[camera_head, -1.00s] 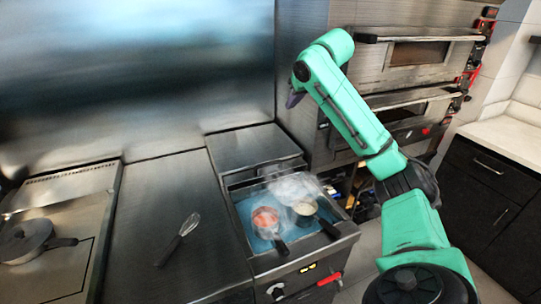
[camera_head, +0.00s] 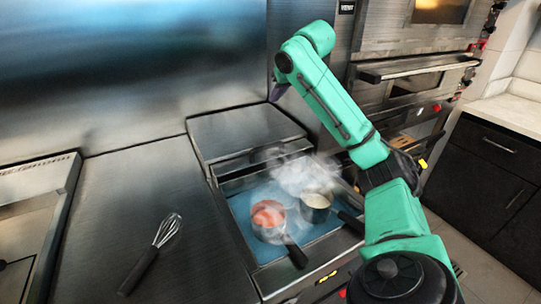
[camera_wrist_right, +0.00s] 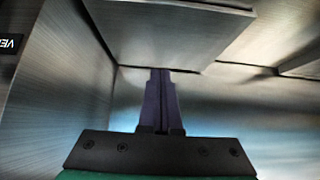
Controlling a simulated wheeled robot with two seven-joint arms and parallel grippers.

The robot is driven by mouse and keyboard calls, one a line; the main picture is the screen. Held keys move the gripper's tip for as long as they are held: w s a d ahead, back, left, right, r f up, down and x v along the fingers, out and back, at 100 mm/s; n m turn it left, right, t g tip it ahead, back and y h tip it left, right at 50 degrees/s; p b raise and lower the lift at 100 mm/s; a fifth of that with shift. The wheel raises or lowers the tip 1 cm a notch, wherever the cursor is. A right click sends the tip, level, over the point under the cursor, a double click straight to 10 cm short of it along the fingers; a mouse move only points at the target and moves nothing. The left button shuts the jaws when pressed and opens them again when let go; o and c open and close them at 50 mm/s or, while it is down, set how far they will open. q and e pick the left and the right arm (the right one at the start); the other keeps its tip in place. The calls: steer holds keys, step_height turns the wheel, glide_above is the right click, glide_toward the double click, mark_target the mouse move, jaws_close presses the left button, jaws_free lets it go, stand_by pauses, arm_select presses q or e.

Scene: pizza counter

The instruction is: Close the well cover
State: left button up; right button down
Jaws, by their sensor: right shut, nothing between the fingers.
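The well cover (camera_head: 245,132) is a flat steel panel folded back behind the open fryer-like well (camera_head: 236,212). The well has a blue interior and holds two small pots, one with red contents (camera_head: 268,214) and one with pale contents (camera_head: 316,205), with steam above them. My right gripper (camera_head: 275,95) is near the cover's back right corner, against the steel wall. In the right wrist view its dark fingers (camera_wrist_right: 160,76) are together and empty, with tips by the edge of a steel panel (camera_wrist_right: 165,30), likely the cover. I cannot tell whether they touch. My left gripper is not seen.
A whisk (camera_head: 157,249) lies on the steel counter (camera_head: 110,200) left of the well. Pot handles stick out toward the well's front edge. Ovens (camera_head: 410,75) stand at the right, behind my right arm. A steel wall closes off the back.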

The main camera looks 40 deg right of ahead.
steer(key=w+f+b, duration=0.1)
steer(key=w+f, duration=0.1)
steer(key=f, duration=0.2)
steer(key=w+d+f+b, duration=0.1)
steer(key=w+f, duration=0.1)
steer(key=f, duration=0.3)
steer(key=w+d+f+b, duration=0.1)
steer(key=w+f, duration=0.1)
steer(key=f, duration=0.3)
steer(key=shift+w, duration=0.15)
steer(key=s+f+b, duration=0.1)
steer(key=s+b, duration=0.1)
steer(key=shift+s+a+f, duration=0.35)
steer(key=shift+s, duration=0.05)
steer(key=shift+s+a+r, duration=0.15)
steer(key=shift+s+a, duration=0.05)
steer(key=shift+s, duration=0.25)
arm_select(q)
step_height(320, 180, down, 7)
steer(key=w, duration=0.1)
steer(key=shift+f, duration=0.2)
arm_select(e)
steer(key=shift+w, duration=0.1)
